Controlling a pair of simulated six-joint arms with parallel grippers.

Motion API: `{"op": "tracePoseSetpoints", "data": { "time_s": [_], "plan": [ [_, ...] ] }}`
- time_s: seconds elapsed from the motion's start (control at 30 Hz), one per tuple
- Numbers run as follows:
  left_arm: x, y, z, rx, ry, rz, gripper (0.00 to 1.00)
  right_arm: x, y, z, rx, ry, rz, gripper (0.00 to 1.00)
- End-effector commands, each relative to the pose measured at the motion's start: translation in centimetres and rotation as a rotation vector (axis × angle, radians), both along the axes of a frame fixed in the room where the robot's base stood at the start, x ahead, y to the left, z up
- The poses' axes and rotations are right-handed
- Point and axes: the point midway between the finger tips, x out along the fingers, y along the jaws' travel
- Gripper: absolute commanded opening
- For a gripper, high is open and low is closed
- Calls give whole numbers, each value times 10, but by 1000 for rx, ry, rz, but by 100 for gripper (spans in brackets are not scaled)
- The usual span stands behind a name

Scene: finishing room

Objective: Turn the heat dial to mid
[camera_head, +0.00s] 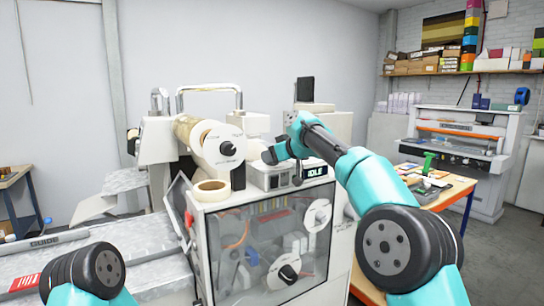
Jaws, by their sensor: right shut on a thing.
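The machine's control panel (283,182) is a pale box on top of the machine, with a dark display (315,171) reading "IDLE". My right gripper (270,155) comes in from the right and reaches down to the panel's top left part. It is shut on what appears to be the heat dial, which its fingers hide. I cannot read the dial's setting or markings. Of my left arm only a link shows at the bottom left; its gripper is out of view.
A film roll (222,146) and a tape roll (211,190) are left of the panel. Below is a clear door (262,225) with rollers behind it. A grey feed table (95,262) extends left. A workbench (455,192) with small items stands at the right.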

Motion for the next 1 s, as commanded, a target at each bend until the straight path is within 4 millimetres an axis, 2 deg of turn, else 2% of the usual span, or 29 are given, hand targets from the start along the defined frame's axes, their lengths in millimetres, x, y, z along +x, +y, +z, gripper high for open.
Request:
{"op": "tracePoseSetpoints", "data": {
  "time_s": [0.47, 1.0],
  "plan": [
    [0, 0, 0, 0, 0, 0, 64, -1, 0, 0, -2, 0, -37, 15],
    [0, 0, 0, 0, 0, 0, 64, 0, 1, 0, -2, 0, -211, 15]
  ]
}}
